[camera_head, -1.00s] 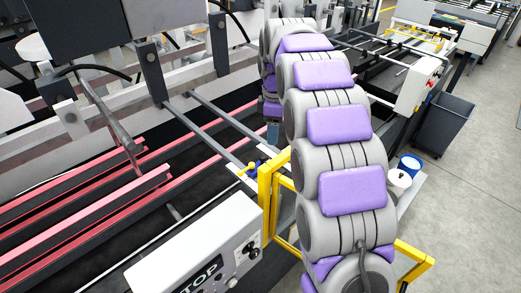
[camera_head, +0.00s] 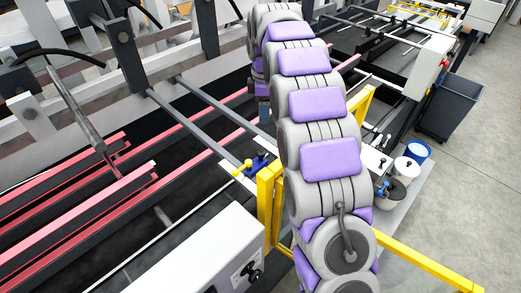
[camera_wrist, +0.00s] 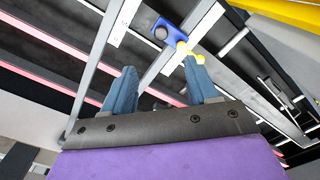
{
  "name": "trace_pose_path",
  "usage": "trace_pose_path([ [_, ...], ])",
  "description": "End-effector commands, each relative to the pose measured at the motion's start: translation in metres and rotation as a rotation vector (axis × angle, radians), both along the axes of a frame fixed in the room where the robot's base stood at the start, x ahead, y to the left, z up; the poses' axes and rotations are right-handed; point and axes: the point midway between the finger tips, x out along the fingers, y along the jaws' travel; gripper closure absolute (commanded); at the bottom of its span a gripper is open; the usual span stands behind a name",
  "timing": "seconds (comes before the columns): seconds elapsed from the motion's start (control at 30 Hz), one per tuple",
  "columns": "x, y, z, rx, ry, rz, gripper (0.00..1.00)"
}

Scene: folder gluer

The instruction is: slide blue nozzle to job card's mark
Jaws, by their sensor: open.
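The blue nozzle (camera_head: 261,160) sits on the crossbars left of my arm in the head view, with yellow parts beside it. In the wrist view a blue block (camera_wrist: 168,30) with a dark round knob and a yellow fitting (camera_wrist: 184,48) lies on a pale rail, just beyond my fingertips; more blue shows below the rail. My gripper (camera_wrist: 160,68) is open, its two blue-grey fingers apart with nothing clamped between them. My arm hides the gripper in the head view. I cannot make out a job card or its mark.
A yellow frame (camera_head: 267,205) stands close beside my arm. Pale rails (camera_wrist: 117,30) with small dark markings and red-edged bars (camera_head: 60,185) cross the machine. A white control box (camera_head: 205,255) is in front. White and blue tubs (camera_head: 417,152) and a dark bin (camera_head: 448,105) stand right.

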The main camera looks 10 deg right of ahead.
Motion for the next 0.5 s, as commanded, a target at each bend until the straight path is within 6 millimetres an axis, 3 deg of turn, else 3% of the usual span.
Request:
trace_pose_path([
  [0.27, -0.001, 0.008, -0.021, -0.006, 0.002, 0.003, 0.42],
  [0.5, -0.002, 0.004, -0.066, -0.004, 0.008, 0.002, 0.42],
])
